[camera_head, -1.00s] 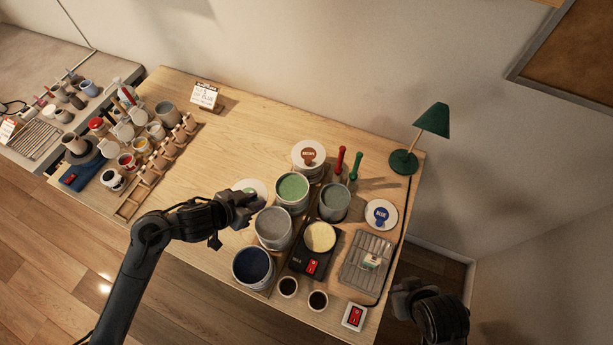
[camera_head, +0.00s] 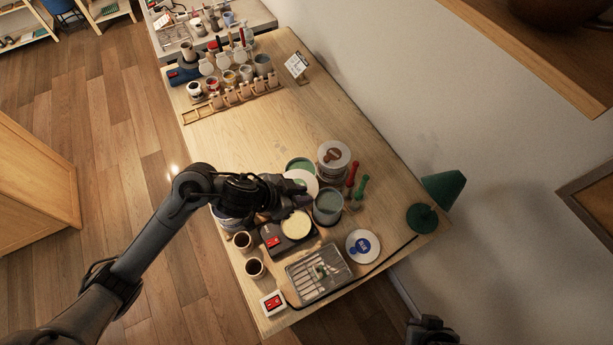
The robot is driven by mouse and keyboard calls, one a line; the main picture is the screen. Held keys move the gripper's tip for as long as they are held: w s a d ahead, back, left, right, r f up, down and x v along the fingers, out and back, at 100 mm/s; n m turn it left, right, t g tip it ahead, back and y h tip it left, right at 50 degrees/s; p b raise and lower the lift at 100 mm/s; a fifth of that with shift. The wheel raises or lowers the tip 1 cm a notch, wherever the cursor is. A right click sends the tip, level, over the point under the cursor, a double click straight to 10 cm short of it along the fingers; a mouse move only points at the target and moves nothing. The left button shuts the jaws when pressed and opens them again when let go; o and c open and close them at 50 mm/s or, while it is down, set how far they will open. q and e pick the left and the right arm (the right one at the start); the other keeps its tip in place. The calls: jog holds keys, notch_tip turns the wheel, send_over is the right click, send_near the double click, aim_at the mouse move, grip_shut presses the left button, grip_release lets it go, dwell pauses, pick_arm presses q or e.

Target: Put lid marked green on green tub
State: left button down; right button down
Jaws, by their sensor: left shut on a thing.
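The green tub (camera_head: 297,163) stands on the table, with green glaze showing at its far side. My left gripper (camera_head: 293,188) is shut on a white lid (camera_head: 304,178), which is held at the near side of the green tub and hides part of its opening. The lid's mark is hidden by the gripper, and I cannot tell whether the lid touches the rim. My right gripper (camera_head: 430,329) shows only in part at the bottom edge; its jaws are not clear.
A tub with a brown-marked lid (camera_head: 333,157) and a grey-green tub (camera_head: 327,206) stand close by. The table's middle is clear.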

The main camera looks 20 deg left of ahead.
pick_arm(q)
jog(key=w+a+f, duration=0.1)
jog(key=w+f, duration=0.1)
jog(key=w, duration=0.1)
jog(key=w+a+f, duration=0.1)
jog(key=w, duration=0.2)
jog(key=w+a+f+b, duration=0.1)
jog(key=w+f, duration=0.1)
jog(key=w, duration=0.2)
jog(key=shift+f, duration=0.35)
jog(key=shift+w+a+f, duration=0.1)
jog(key=shift+w+f, duration=0.1)
jog(key=shift+f, duration=0.6)
jog(key=shift+w+f, duration=0.15)
jog(key=shift+f, duration=0.6)
jog(key=shift+w+a+f, duration=0.1)
jog(key=shift+w+f, duration=0.1)
jog(key=shift+f, duration=0.6)
jog(key=shift+f, duration=0.15)
jog(key=c, duration=1)
grip_release()
jog(key=shift+o, duration=0.2)
